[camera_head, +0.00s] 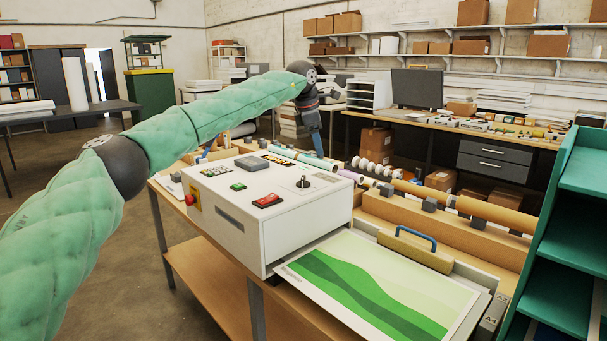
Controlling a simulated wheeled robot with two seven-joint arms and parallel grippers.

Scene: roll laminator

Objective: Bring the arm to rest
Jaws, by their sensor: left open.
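My left arm, in a padded green sleeve, reaches in from the left across the head view and over the far side of the roll laminator's white control box (265,205). My left gripper (318,150) hangs downward at the arm's end, just behind the box, above the rollers. It is small in this view, its jaws are open, and I see nothing held in it. Whether its fingertips touch anything behind the box is hidden. My right gripper is not in view.
A green-patterned printed sheet (375,285) lies on the bench in front of the box. A blue-handled tool (415,245) stands behind the sheet. A brown roll (470,205) runs along the back. A teal shelf (575,235) stands at the right. The space above the sheet is clear.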

